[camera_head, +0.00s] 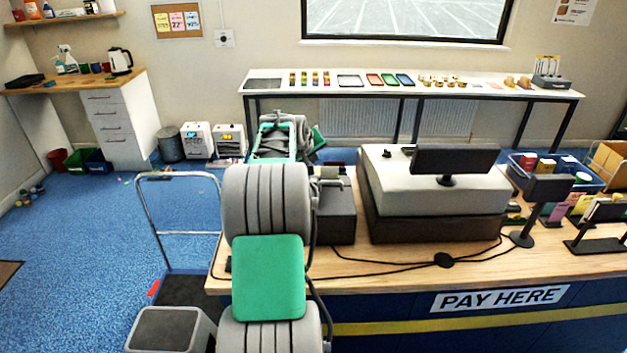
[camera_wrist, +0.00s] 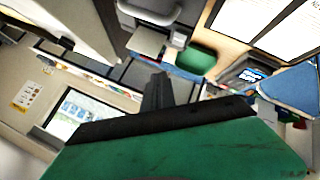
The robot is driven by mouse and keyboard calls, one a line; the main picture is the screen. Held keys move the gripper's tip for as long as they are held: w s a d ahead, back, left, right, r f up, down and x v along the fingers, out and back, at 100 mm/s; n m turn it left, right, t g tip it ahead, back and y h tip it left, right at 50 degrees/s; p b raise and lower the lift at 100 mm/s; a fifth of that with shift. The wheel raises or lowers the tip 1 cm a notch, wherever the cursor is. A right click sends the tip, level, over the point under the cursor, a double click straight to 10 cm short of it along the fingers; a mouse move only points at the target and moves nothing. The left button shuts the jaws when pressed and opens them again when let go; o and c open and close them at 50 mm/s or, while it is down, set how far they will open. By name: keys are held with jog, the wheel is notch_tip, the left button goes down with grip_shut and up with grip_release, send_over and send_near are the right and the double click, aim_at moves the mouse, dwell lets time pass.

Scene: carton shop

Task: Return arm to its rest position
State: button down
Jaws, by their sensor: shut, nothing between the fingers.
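My arm rises in front of the counter (camera_head: 400,272) in the head view, its grey and green links reaching up and away over the counter's left end. The far end of the arm is small and partly covered by its own links, so the fingertips cannot be made out there. In the wrist view my gripper (camera_wrist: 157,84) shows as dark fingers close together, shut and with nothing held. The green body of my wrist fills the bottom of that view.
A cash register (camera_head: 430,200) stands on the counter, right of my arm, with a small dark printer (camera_head: 335,215) between. A trolley (camera_head: 185,290) and a grey bin (camera_head: 170,330) stand left. A long table (camera_head: 260,86) runs along the back wall. Blue floor is open at left.

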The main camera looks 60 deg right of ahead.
jog(key=shift+w+a, duration=0.1)
jog(key=w+a+r+n+t+y, duration=0.1)
jog(key=w+a, duration=0.4)
jog(key=a, duration=0.6)
jog(key=w+a+r+n+t+y, duration=0.15)
jog(key=w+a, duration=0.35)
jog(key=a, duration=0.6)
jog(key=w+a+r+n+t+y, duration=0.1)
jog(key=w+a, duration=0.4)
jog(key=a, duration=0.5)
jog(key=s+a+f+n+y, duration=0.1)
jog(key=s+a+y, duration=0.1)
jog(key=a, duration=0.9)
jog(key=s+a+f+n+y, duration=0.1)
jog(key=s+a+y, duration=0.15)
jog(key=a, duration=0.85)
jog(key=s+a+f+n+y, duration=0.1)
jog(key=s+a+f, duration=0.2)
jog(key=s+a, duration=0.5)
jog(key=a, duration=0.2)
jog(key=shift+s+a+f+n, duration=0.2)
jog(key=shift+a+f+n, duration=0.15)
jog(key=shift+f, duration=0.05)
